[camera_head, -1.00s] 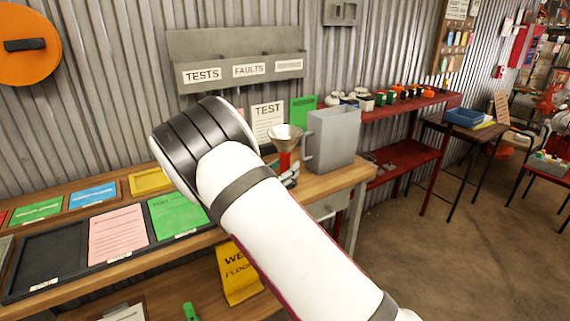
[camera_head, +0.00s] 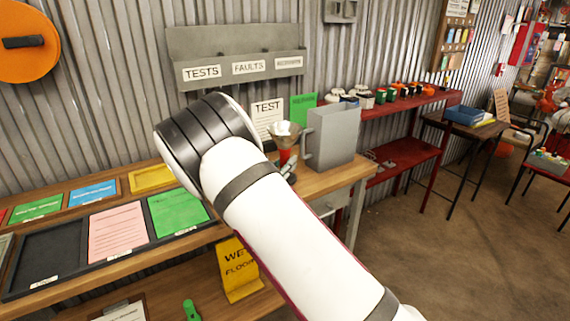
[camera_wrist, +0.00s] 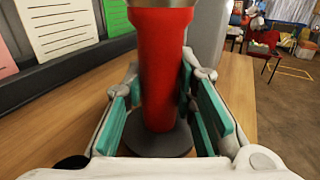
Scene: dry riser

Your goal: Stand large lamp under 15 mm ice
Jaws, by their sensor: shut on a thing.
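A red lamp-like thing with a flared metal top (camera_head: 286,131) stands upright at the right end of the wooden bench. In the wrist view its red cylindrical body (camera_wrist: 160,70) rises from a round dark base; its top is cut off by the frame edge. My gripper (camera_wrist: 165,112) is shut around the lower body, with green pads on both sides. My gripper (camera_head: 288,170) is partly hidden behind my arm in the head view. I cannot tell whether the base touches the bench. No label reading 15 mm ice is legible.
A grey jug-like container (camera_head: 332,137) stands close right of the lamp. TEST (camera_head: 267,118) and green cards lean behind it. A dark tray (camera_head: 45,252) with coloured cards covers the bench's left. A red shelf (camera_head: 405,106) with several small items stands right. Open floor lies right.

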